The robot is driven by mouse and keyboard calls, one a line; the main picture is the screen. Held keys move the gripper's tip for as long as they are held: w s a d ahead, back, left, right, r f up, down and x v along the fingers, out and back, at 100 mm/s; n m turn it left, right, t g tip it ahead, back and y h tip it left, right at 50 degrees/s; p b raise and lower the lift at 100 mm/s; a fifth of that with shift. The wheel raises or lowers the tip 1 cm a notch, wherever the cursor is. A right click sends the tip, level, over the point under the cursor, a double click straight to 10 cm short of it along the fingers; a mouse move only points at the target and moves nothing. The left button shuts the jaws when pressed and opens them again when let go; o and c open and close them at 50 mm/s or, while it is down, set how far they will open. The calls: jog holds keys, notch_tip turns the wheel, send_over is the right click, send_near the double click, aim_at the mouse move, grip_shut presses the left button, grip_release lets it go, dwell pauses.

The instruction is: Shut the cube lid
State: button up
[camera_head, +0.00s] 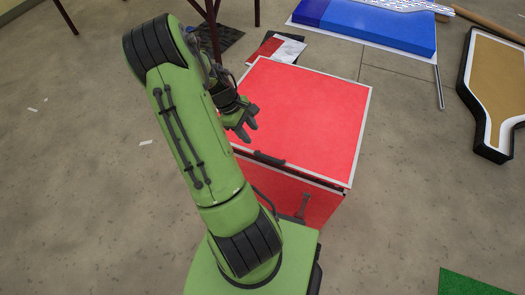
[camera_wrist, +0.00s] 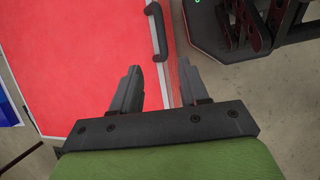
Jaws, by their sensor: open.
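The red cube (camera_head: 320,200) stands on the floor in front of me. Its red lid (camera_head: 310,110), edged in white, lies across the top and looks flat or nearly so; I cannot tell whether it is fully shut. A dark handle (camera_head: 269,158) sits at the lid's near edge. In the wrist view the lid (camera_wrist: 80,60) fills the left, with the handle (camera_wrist: 157,30) ahead of the fingers. My gripper (camera_head: 245,124) is open and empty, over the lid's left near part. In the wrist view my gripper (camera_wrist: 157,86) has its fingers apart, straddling the lid's edge.
A second dark handle (camera_head: 302,207) is on the cube's front face. A blue board (camera_head: 375,25) lies behind, and a tan, black-edged board (camera_head: 497,85) lies at right. A green mat (camera_head: 470,284) is at lower right. The floor at left is mostly clear.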

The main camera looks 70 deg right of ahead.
aim_at(266, 156)
jog(key=b+x, duration=0.3)
jog(key=x, duration=0.8)
jog(key=shift+s+f, duration=0.15)
jog(key=shift+f, duration=0.2)
jog(key=shift+c, duration=0.2)
grip_shut()
dwell(0.4)
jog(key=shift+o, duration=0.2)
grip_release()
jog(key=shift+r, duration=0.1)
